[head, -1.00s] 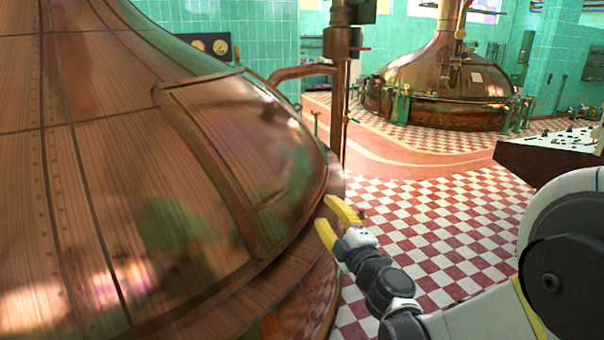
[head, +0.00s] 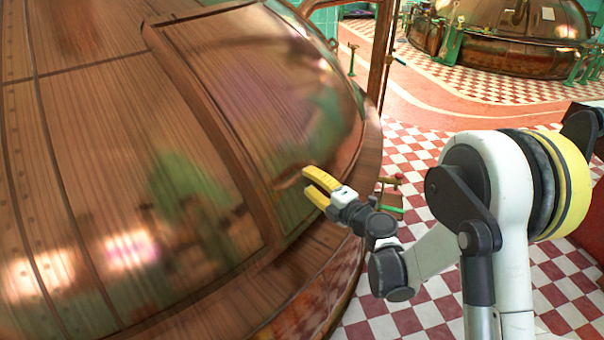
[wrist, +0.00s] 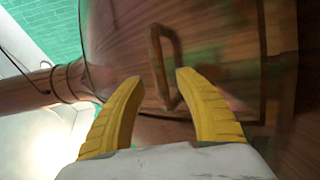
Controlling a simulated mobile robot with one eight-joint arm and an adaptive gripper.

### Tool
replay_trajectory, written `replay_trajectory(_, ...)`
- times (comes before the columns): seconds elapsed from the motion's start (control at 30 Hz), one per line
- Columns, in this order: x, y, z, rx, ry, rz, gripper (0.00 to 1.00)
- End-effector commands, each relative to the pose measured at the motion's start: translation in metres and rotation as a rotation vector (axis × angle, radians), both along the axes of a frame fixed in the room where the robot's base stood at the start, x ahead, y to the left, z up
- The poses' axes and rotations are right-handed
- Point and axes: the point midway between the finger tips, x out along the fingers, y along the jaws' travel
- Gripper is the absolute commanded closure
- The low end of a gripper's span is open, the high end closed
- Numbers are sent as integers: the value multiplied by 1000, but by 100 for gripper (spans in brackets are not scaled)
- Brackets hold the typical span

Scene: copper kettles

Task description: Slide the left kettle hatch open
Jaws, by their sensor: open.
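The left copper kettle (head: 100,140) fills the left of the head view. Its hatch (head: 265,85) is a curved panel on the kettle's right side, set beside a raised frame strip. The hatch handle (head: 288,178) is a small bar low on the panel. In the wrist view the handle (wrist: 165,62) is a rectangular loop standing ahead of the yellow fingers. My gripper (head: 312,188) is open with its fingertips close to the handle. In the wrist view my gripper (wrist: 158,88) has the handle's lower end between its fingertips; I cannot tell whether they touch it.
A second copper kettle (head: 500,40) stands at the back right. Small valve fittings (head: 390,195) stand just beyond my gripper. Checkered floor (head: 420,140) lies open to the right of the kettle.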

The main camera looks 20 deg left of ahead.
Motion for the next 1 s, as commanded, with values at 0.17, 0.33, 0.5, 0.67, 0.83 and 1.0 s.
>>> replay_trajectory(0.17, 17, 25, -5, 1, 1, 1, 59)
replay_trajectory(0.33, 26, 35, -5, 1, 0, -2, 59)
replay_trajectory(0.5, 27, 36, -4, 1, 0, -2, 59)
replay_trajectory(0.67, 27, 36, -4, 1, 0, -2, 72)
replay_trajectory(0.83, 27, 36, -4, 1, 0, -2, 100)
replay_trajectory(1.0, 31, 34, -4, 1, 1, -2, 100)
